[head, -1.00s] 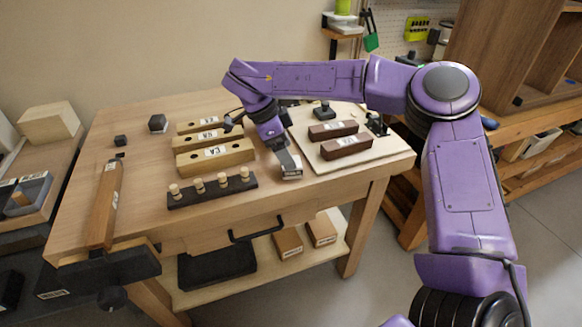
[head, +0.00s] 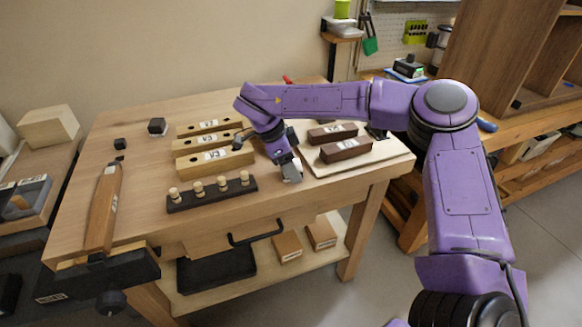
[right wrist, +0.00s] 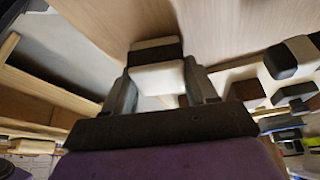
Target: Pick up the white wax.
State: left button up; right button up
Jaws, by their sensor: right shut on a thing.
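The white wax (right wrist: 158,78) is a small pale block with a dark band around it. It sits between the two fingers of my right gripper (right wrist: 160,88) in the right wrist view. In the head view my right gripper (head: 289,167) is at the front right of the workbench, beside the right-hand board. It is shut on the wax (head: 293,173), which shows as a small pale patch at the fingertips. Whether the wax touches the bench top is hard to tell. My left gripper is not in view.
Left of the gripper stand a dark peg strip (head: 212,193) and several long wooden blocks with holes (head: 215,159). Right of it, a pale board (head: 385,156) bears two brown blocks (head: 345,150). A vise (head: 108,268) is at the front left corner.

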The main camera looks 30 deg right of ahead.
notch_tip(320, 180, up, 3)
jog(key=shift+w+f, duration=0.1)
jog(key=shift+f, duration=0.1)
jog(key=s+a+r, duration=0.9)
jog(key=a+r, duration=0.1)
jog(key=a, duration=0.1)
jog(key=shift+r+b, duration=0.15)
jog(key=shift+b, duration=0.15)
jog(key=o, duration=0.4)
jog(key=shift+c, duration=1.3)
